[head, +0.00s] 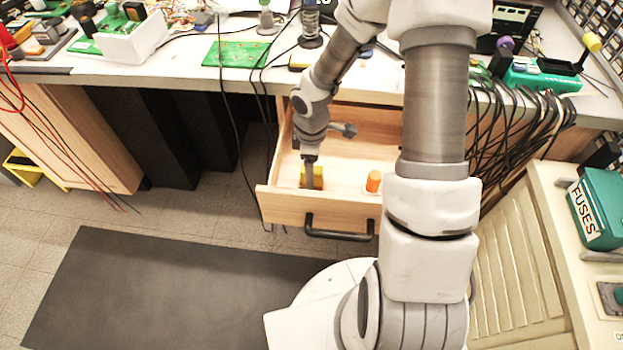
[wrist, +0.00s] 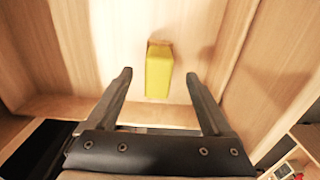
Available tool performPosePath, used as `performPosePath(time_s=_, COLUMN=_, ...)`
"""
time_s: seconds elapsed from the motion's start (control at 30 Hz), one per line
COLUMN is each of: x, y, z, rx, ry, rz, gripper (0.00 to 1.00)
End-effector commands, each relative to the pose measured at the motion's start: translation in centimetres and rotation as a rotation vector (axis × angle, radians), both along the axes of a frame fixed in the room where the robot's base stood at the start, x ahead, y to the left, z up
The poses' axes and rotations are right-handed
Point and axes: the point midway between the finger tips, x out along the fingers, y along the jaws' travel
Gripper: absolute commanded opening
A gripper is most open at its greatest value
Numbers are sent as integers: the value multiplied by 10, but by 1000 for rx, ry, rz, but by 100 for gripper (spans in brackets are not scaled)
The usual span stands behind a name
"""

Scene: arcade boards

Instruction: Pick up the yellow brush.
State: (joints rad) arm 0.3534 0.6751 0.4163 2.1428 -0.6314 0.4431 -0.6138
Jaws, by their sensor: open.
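The yellow brush (wrist: 159,74) shows in the wrist view as a yellow block with a brownish far end, lying on the floor of an open wooden drawer. In the head view, the brush (head: 318,176) is partly hidden by my gripper (head: 310,163), which reaches down into the drawer from above. In the wrist view, my gripper (wrist: 159,76) is open, and the brush appears between and beyond its two fingertips. Neither finger appears to touch it. The exact gap in height is hard to tell.
The open drawer (head: 285,203) has walls close around my gripper and a dark front handle (head: 338,236). An orange item (head: 373,181) with a white base stands in it to the right. Black cables (head: 510,130) hang from the bench at right. A dark mat (head: 150,290) lies clear on the floor.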

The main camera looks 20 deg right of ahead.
Motion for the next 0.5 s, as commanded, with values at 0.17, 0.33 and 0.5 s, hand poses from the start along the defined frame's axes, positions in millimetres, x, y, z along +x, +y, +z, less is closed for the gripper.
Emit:
performPosePath(time_s=0.17, x=1, y=0, z=-24, rx=0, ry=3, rz=1, gripper=85)
performPosePath(time_s=0.33, x=2, y=0, z=-48, rx=0, ry=3, rz=1, gripper=85)
performPosePath(time_s=0.5, x=2, y=-1, z=-50, rx=0, ry=1, rz=0, gripper=85)
